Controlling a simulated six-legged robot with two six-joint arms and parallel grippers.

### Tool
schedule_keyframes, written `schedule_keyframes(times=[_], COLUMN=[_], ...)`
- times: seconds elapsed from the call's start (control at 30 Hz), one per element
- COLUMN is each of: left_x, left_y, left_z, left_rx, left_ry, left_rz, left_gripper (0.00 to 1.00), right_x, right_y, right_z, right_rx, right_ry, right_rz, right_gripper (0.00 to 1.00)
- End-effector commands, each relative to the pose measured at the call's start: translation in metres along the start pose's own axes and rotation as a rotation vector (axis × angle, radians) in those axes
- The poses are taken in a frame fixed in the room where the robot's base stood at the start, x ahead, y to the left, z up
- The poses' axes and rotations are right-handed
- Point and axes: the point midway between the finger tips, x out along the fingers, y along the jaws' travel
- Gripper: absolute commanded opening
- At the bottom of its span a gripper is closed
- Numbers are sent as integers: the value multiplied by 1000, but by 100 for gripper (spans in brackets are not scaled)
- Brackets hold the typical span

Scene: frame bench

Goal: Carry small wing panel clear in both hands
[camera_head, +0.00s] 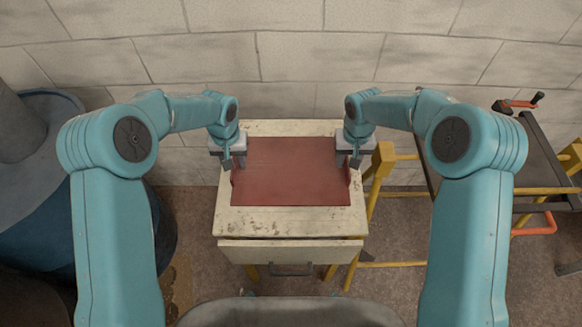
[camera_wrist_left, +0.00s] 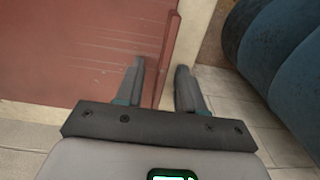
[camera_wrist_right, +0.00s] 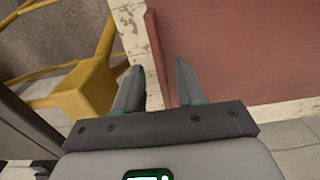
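The small wing panel (camera_head: 290,172) is a flat dark red sheet with raised side edges. It lies on the cream, worn-topped bench (camera_head: 290,221). My left gripper (camera_head: 232,163) is at the panel's left edge, and my right gripper (camera_head: 347,162) is at its right edge. In the left wrist view the fingers (camera_wrist_left: 160,70) stand apart, with the panel's raised edge (camera_wrist_left: 170,55) between them. In the right wrist view the fingers (camera_wrist_right: 158,68) are also apart, on either side of the panel's other edge (camera_wrist_right: 155,40). Gaps show beside both edges.
A drawer (camera_head: 290,252) is at the bench front. A blue drum-like object (camera_head: 40,220) stands at left. A yellow-framed stand (camera_head: 383,160) and a dark-topped frame with an orange handle (camera_head: 520,104) stand at right. A block wall (camera_head: 290,60) is close behind the bench.

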Motion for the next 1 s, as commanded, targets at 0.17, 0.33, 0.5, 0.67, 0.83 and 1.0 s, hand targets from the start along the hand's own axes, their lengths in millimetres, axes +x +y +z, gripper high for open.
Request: schedule_keyframes(times=[0.17,0.33,0.5,0.67,0.83,1.0], left_x=[0,0,0,0,0,0], left_y=[0,0,0,0,0,0], left_z=[0,0,0,0,0,0], left_rx=[-1,0,0,0,0,0], left_ry=[0,0,0,0,0,0], left_rz=[0,0,0,0,0,0], left_gripper=[38,0,0,0,0,0], right_x=[0,0,0,0,0,1], right_y=[0,0,0,0,0,0], right_z=[0,0,0,0,0,0], right_rx=[0,0,0,0,0,0], right_ry=[0,0,0,0,0,-1], right_rz=[0,0,0,0,0,0], right_gripper=[38,0,0,0,0,0])
